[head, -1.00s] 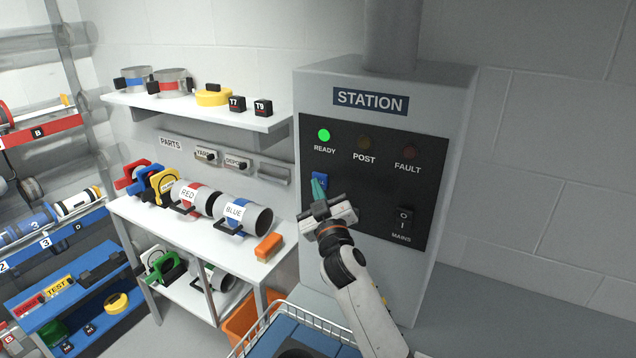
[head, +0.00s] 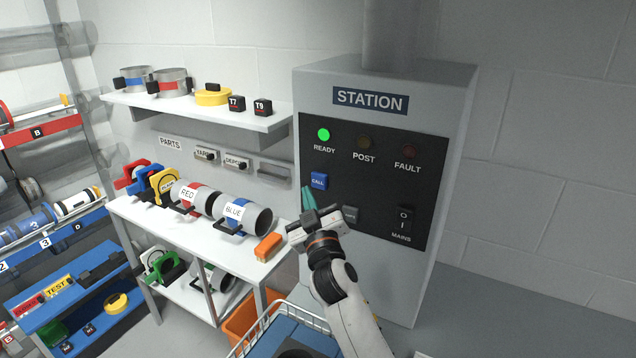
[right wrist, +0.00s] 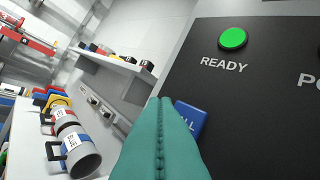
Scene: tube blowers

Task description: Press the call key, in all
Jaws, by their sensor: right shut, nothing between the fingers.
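The blue call key (head: 319,181) sits on the black panel of the station (head: 375,150), below the lit green READY lamp (head: 323,134). In the right wrist view the call key (right wrist: 191,119) is partly hidden behind my fingers. My right gripper (head: 308,197) is shut and empty, with its teal fingertips just below and left of the key in the head view. In the right wrist view its closed fingers (right wrist: 160,140) point toward the panel beside the key. I cannot tell whether they touch it. My left gripper is not in view.
The POST lamp (head: 364,142) and FAULT lamp (head: 410,151) are dark. A grey key (head: 351,214) and the MAINS switch (head: 403,219) are lower on the panel. A shelf (head: 200,110) and a bench with red and blue tube parts (head: 240,217) stand at left.

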